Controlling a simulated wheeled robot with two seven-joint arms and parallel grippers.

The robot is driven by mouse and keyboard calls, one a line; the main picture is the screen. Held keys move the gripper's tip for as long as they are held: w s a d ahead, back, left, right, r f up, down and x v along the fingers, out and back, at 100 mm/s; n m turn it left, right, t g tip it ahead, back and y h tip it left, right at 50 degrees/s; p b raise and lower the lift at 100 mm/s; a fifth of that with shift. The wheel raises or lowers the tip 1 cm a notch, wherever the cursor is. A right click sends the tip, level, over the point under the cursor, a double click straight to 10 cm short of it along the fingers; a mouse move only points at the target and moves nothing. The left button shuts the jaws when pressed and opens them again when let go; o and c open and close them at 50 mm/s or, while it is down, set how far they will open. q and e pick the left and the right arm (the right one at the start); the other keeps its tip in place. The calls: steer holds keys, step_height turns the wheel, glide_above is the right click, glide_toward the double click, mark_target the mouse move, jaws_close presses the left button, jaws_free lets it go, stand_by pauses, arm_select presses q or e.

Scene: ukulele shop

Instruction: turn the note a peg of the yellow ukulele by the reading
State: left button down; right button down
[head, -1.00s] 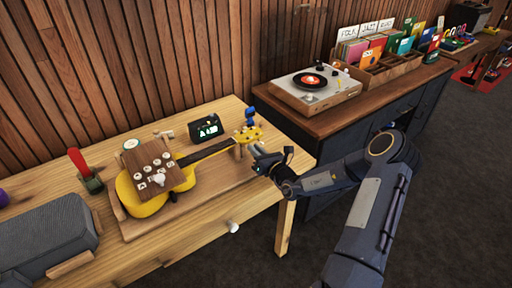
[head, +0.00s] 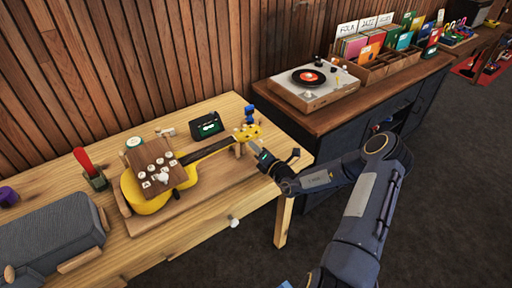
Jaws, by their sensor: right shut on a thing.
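The yellow ukulele (head: 146,200) lies on a wooden board (head: 207,193) on the bench, its neck pointing up and right to the yellow headstock (head: 247,133). A wooden block with several white labelled buttons (head: 157,166) covers part of its body. My right gripper (head: 256,146) is at the near side of the headstock, shut on a small peg there. The fingers hide most of the peg, and I cannot read which note it is. A dark tuner (head: 206,126) with a small green display stands behind the neck; its reading is too small to make out.
A blue clip-like object (head: 250,114) is beyond the headstock. A red-handled tool (head: 87,166) and a grey case (head: 50,235) are at the left. A turntable (head: 309,87) and record crates (head: 380,65) stand on the dark cabinet. The bench's front right is mostly clear.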

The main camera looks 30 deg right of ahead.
stand_by(0.3)
steer(key=c, duration=1.6)
jaws_free()
steer(key=shift+c, duration=0.2)
steer(key=s, duration=0.5)
steer(key=s+b, duration=0.1)
steer(key=s, duration=0.1)
steer(key=shift+s+d, duration=0.3)
steer(key=shift+s, duration=0.1)
